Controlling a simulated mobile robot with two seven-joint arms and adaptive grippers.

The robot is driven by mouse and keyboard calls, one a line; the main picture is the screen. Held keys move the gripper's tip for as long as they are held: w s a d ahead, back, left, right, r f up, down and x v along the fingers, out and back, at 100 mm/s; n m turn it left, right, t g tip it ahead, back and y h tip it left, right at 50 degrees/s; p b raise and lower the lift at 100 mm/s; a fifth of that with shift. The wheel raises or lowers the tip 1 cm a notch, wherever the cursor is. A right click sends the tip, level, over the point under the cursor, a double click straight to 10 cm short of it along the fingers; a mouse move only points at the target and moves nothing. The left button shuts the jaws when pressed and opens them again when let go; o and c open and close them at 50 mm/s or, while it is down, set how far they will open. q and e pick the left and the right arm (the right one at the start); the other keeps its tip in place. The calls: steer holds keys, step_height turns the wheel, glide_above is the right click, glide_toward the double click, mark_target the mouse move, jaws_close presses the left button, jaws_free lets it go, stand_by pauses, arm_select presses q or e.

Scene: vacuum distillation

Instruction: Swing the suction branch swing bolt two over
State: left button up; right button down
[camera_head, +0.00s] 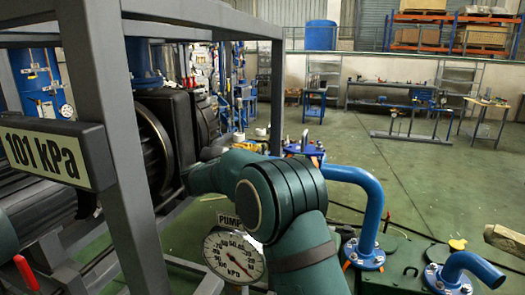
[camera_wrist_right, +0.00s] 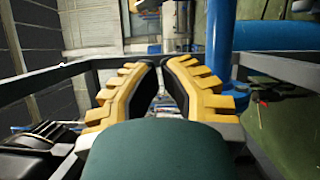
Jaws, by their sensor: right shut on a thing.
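My right gripper (camera_wrist_right: 160,72) shows in the right wrist view with yellow fingers and black pads. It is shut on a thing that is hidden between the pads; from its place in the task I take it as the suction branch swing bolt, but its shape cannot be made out. A blue pipe (camera_wrist_right: 221,45) stands upright just right of the fingers. In the head view a green arm of mine crosses the middle, and neither gripper shows there. A blue bent pipe (camera_head: 375,205) with a bolted flange (camera_head: 364,258) stands right of that arm.
A grey frame (camera_head: 110,150) with a "101 kPa" display (camera_head: 50,152) stands at the left, around dark machinery. A round pressure gauge (camera_head: 235,258) is below the arm. A second blue elbow (camera_head: 468,265) is at lower right. The green floor (camera_head: 430,175) beyond is mostly open.

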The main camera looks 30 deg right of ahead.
steer(key=v, duration=0.4)
steer(key=shift+s+f, duration=0.2)
steer(key=c, duration=1.5)
jaws_free()
steer(key=shift+a, duration=0.3)
steer(key=o, duration=0.4)
steer(key=shift+s+a, duration=0.1)
steer(key=shift+s, duration=0.05)
steer(key=d+r+n, duration=0.1)
steer(key=d+n, duration=0.4)
steer(key=n, duration=0.1)
steer(key=w+d+r+n, duration=0.1)
steer(key=d+n, duration=0.5)
steer(key=n, duration=0.1)
steer(key=d+r+n+p, duration=0.1)
steer(key=d+n, duration=0.5)
steer(key=n, duration=0.1)
steer(key=shift+w+r, duration=0.15)
steer(key=shift+r, duration=0.05)
jaws_close()
